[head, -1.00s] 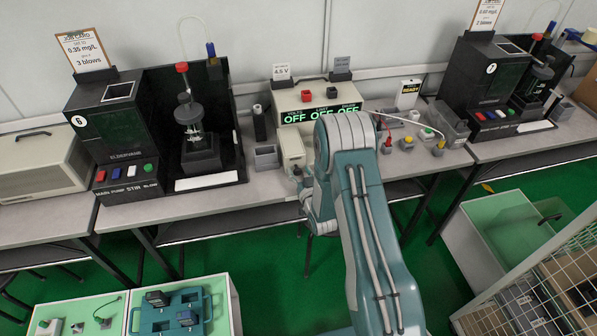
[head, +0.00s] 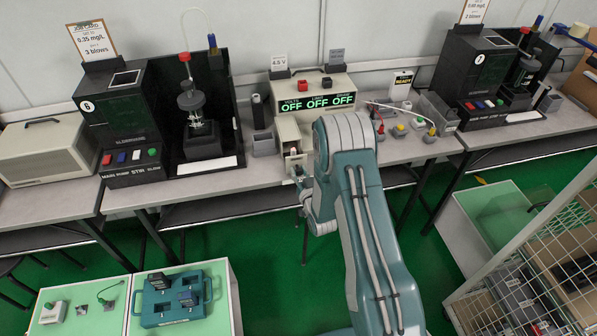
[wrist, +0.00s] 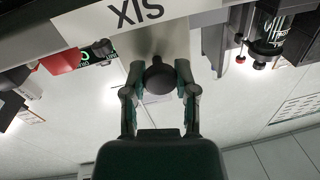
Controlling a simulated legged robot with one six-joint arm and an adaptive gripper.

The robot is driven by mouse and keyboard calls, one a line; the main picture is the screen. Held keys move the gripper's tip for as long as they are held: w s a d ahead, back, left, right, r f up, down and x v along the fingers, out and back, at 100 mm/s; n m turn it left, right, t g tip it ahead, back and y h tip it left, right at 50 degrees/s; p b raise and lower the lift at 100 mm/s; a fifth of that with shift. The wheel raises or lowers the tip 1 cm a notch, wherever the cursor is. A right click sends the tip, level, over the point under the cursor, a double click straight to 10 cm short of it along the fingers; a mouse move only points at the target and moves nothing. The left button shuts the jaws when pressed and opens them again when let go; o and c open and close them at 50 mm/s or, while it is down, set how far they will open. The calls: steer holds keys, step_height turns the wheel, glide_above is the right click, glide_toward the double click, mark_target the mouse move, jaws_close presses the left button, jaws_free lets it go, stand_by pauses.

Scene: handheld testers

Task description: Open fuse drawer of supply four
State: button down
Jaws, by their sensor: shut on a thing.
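The power supply (head: 338,88) is a cream box on the middle bench, with three green OFF readouts. A narrow cream block (head: 287,130) stands out at its front left, and a small pale part (head: 295,160) shows just below it, beside my arm. In the wrist view, a pale panel (wrist: 95,30) carries upside-down lettering that reads SIX. My gripper (wrist: 160,84) is shut on this knob, one finger on each side. The head view mostly hides the gripper. How far any drawer is out is unclear.
A black station marked 6 (head: 118,120) stands left of the supply. A grey bin (head: 264,144) is close beside it. Cables and coloured plugs (head: 401,130) lie to the right. A wire cage (head: 530,240) stands at right.

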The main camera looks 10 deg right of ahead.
steer(key=shift+s, duration=0.25)
steer(key=shift+w, duration=0.1)
steer(key=shift+c, duration=1.9)
jaws_free()
steer(key=s+d, duration=0.1)
steer(key=s, duration=1)
steer(key=shift+s+d, duration=0.15)
steer(key=shift+s, duration=0.25)
steer(key=shift+w, duration=0.1)
